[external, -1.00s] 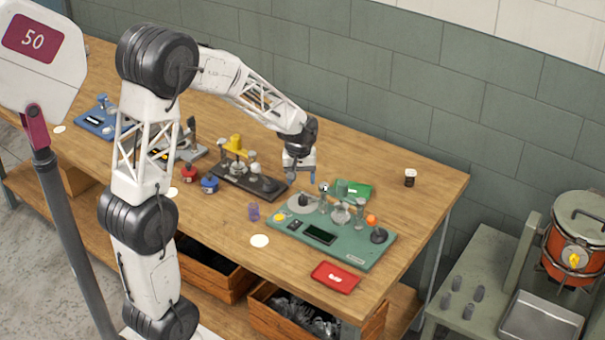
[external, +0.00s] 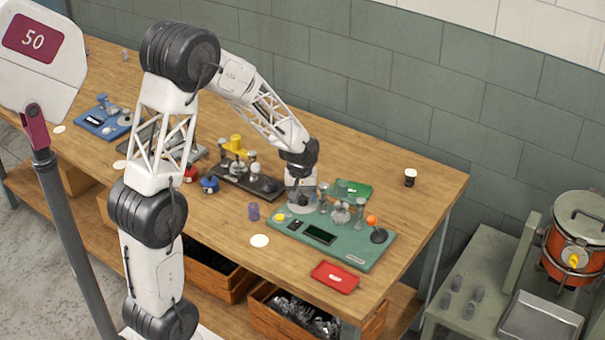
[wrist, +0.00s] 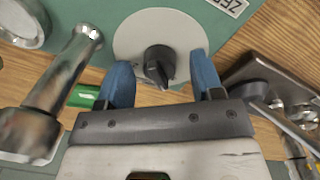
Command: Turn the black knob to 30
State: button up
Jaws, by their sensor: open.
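The black knob (wrist: 158,65) sits on a pale round dial plate (wrist: 132,38) on the green board, seen in the wrist view. Its narrow pointed end faces toward the bottom of that view. My gripper (wrist: 160,66) is open, with one blue finger on each side of the knob in the picture. I see gaps between the fingers and the knob; whether the tips are down at its height is unclear. In the external view my gripper (external: 301,203) is over the back-left part of the green board (external: 345,257) and hides the knob.
Metal posts (external: 360,207) and an orange ball (external: 372,220) stand on the board. A metal post (wrist: 75,65) is left of my fingers. A dark fixture (external: 250,182) lies close on the left. A red tray (external: 335,277) is in front.

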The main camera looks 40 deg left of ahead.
jog(key=shift+f, duration=0.25)
jog(key=c, duration=0.9)
jog(key=shift+c, duration=0.2)
jog(key=shift+m, duration=0.4)
jog(key=m, duration=0.4)
jog(key=shift+m+g, duration=0.3)
jog(key=shift+m, duration=1.7)
